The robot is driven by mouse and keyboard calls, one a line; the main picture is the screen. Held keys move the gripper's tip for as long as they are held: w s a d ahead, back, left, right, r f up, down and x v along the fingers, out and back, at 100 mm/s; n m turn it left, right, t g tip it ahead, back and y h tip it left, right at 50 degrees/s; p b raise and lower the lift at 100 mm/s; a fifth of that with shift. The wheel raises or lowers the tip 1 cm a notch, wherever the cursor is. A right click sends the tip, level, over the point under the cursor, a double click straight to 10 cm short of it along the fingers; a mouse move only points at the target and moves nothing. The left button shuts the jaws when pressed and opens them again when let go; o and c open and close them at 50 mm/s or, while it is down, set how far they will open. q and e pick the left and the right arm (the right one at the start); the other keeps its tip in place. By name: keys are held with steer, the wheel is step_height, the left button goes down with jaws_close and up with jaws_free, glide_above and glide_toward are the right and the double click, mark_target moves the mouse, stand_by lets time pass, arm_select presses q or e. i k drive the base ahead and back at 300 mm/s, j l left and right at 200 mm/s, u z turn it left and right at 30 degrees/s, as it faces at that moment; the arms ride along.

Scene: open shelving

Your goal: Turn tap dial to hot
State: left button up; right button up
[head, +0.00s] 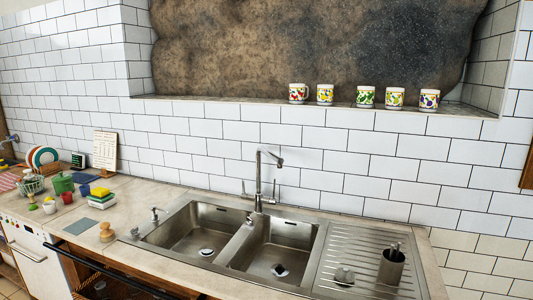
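The metal tap (258,181) stands upright at the back edge of the double steel sink (228,262), between the two basins and in front of the tiled wall. Its spout bends at the top and points to the right. Small levers stick up on both sides of its base, a left lever (244,187) and a right lever (273,188). They are too small to tell which one is for hot or how each is set. Neither of my grippers is in view, and nothing touches the tap.
A soap pump (154,215) stands left of the sink. A metal cup (391,267) stands on the ribbed drainer at right. Sponges (100,193), a green pot (63,183) and a wooden brush (106,231) are on the left counter. Several patterned mugs (325,95) line the ledge above.

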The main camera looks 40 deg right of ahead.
mark_target(249, 222)
steer(key=z, duration=1.35)
